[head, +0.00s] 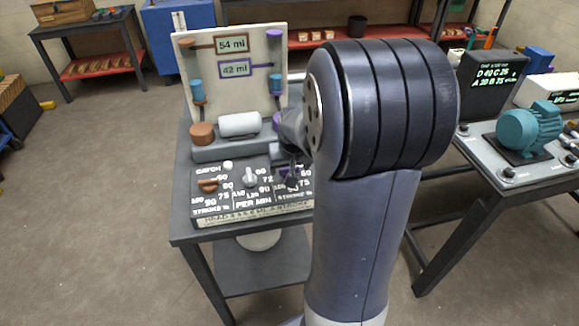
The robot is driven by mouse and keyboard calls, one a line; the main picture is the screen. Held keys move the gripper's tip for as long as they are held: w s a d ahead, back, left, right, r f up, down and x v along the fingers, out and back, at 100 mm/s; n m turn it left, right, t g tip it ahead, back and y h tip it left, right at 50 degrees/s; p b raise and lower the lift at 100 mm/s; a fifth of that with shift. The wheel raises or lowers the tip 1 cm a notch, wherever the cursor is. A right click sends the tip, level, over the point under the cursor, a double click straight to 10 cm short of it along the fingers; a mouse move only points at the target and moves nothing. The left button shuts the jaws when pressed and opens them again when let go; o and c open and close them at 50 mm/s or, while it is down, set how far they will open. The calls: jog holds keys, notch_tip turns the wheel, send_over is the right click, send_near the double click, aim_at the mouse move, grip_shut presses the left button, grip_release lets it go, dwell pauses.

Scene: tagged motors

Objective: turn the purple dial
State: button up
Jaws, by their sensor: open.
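The purple dial (284,172) is at the right of the black control panel (240,207), which carries white numbers. It is mostly covered by my gripper (291,174). My gripper points down at the right of the panel, at or just above the dial. Its fingers are small and dark here and partly hidden by my arm. Whether they touch the dial cannot be told. A brown dial (208,184) is at the panel's left and a grey dial (250,178) at its middle.
Behind the panel stands a cream board (226,72) with tags "54 mi" and "42 mi". A white cylinder (239,124) and a brown knob (202,134) are below it. A table at right holds a teal motor (528,131). Floor at left is clear.

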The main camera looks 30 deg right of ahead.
jog(key=shift+w+f, duration=0.1)
jog(key=shift+f, duration=0.15)
jog(key=shift+c, duration=0.3)
jog(key=c, duration=0.9)
